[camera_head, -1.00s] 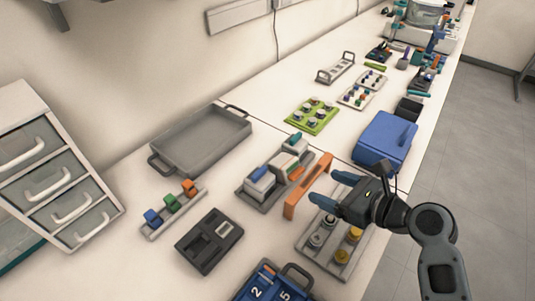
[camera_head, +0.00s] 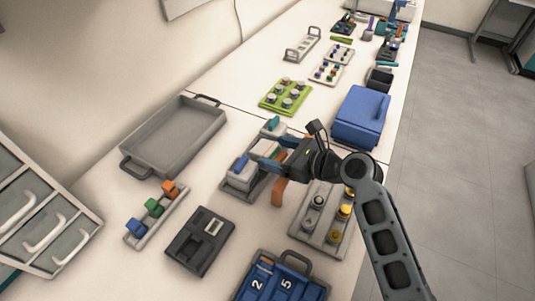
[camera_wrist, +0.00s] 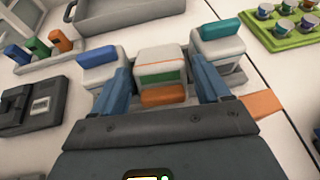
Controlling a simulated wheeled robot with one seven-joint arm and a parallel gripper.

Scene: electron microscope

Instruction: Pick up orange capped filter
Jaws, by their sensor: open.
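The orange cap (camera_wrist: 163,95) shows in the wrist view on the near side of a middle white block (camera_wrist: 162,62) with a green stripe. I cannot tell for sure whether cap and block are one piece. My gripper (camera_wrist: 162,75) is open, with one blue finger on each side of this block and cap; contact is not clear. In the head view my gripper (camera_head: 274,155) is over the grey filter holder (camera_head: 233,186) and hides part of it. A blue-capped white block (camera_wrist: 99,65) stands left of the fingers and a teal-capped one (camera_wrist: 219,42) right.
An orange arch-shaped piece (camera_head: 278,193) stands beside the holder, close to my gripper. A rack with blue, green and orange pieces (camera_head: 155,220), a black device (camera_head: 200,240), a grey tray (camera_head: 185,140) and a grey tray with knobs (camera_head: 318,235) surround it. A blue box (camera_head: 358,115) is behind.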

